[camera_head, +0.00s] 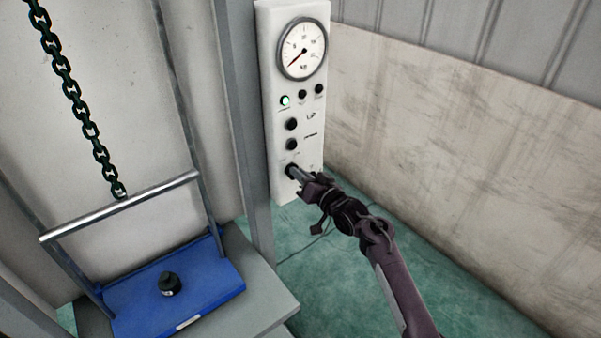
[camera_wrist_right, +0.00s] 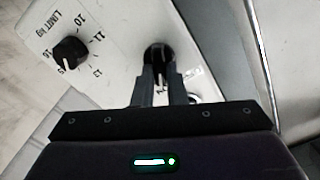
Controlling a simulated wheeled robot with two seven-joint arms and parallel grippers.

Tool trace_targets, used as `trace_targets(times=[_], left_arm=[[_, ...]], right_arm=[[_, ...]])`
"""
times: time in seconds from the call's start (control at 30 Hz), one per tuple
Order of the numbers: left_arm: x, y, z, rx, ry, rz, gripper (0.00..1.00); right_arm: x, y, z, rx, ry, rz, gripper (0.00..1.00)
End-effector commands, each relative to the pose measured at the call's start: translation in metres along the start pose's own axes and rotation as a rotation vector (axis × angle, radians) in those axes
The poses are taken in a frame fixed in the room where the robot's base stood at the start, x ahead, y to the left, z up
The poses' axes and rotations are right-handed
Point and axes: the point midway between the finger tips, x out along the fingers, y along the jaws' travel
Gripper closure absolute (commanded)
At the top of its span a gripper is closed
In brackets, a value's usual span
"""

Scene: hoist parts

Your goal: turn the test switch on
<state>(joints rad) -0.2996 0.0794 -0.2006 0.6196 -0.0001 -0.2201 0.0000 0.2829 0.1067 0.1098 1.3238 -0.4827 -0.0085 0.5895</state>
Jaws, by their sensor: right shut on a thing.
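A white control panel (camera_head: 288,70) stands right of the grey post in the head view. Near its bottom is a round black switch (camera_head: 290,169), taken as the test switch. My right gripper (camera_head: 297,173) reaches it from the lower right and is shut on it. In the right wrist view, the fingers (camera_wrist_right: 160,95) close around the switch's black knob (camera_wrist_right: 158,53). A pale pointer mark shows between the fingers. Its label is mostly hidden, so I cannot read its position. My left gripper is not in view.
A black limit knob (camera_wrist_right: 70,52) with a number scale sits beside the switch. Above are two black buttons (camera_head: 291,134), a lit green lamp (camera_head: 285,100), two dark lamps and a gauge (camera_head: 303,49). A chain (camera_head: 68,85) hangs left over a blue platform (camera_head: 215,280).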

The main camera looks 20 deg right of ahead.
Motion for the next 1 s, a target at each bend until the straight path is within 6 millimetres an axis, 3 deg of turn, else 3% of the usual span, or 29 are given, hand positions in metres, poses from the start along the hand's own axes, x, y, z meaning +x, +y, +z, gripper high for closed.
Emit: trace_targets(times=[0.57, 0.6, 0.73, 1.0], left_arm=[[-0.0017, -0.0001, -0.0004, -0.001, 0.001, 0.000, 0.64], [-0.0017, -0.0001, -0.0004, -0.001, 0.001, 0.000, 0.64], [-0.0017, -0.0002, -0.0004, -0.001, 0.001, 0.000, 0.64], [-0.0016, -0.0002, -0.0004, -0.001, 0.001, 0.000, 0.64]], right_arm=[[-0.0001, 0.0007, -0.0004, 0.036, 0.001, 0.001, 1.00], [-0.0001, 0.0006, -0.0004, 0.036, 0.001, 0.001, 0.86], [-0.0001, 0.0006, -0.0003, 0.035, 0.001, 0.000, 0.69], [-0.0003, 0.0005, -0.0001, 0.034, 0.000, 0.000, 0.66]])
